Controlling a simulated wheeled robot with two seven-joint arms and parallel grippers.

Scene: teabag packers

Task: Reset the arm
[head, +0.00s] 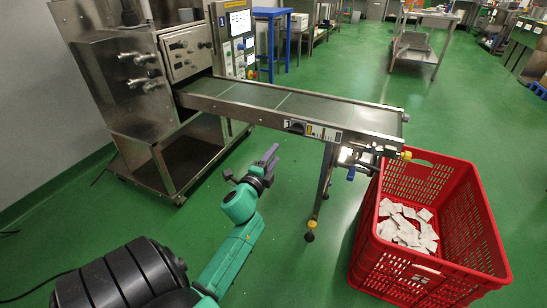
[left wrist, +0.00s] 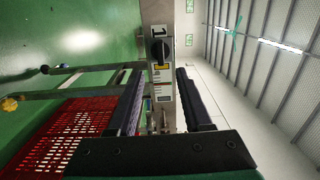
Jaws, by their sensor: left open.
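My left arm (head: 235,250) is green and black and reaches up from the bottom of the head view. My left gripper (head: 251,163) is open and empty, held in front of the conveyor and apart from it. In the left wrist view, both fingers of the gripper (left wrist: 162,90) stand apart, with the conveyor's switch panel (left wrist: 161,70) showing beyond the gap. My right gripper is not in view.
A steel packing machine (head: 125,85) stands at the left, with its conveyor (head: 290,103) extending right. A red crate (head: 478,215) holding several white teabag packets (head: 405,225) stands below the conveyor's end. Green floor (head: 300,270) is clear between my arm and the crate.

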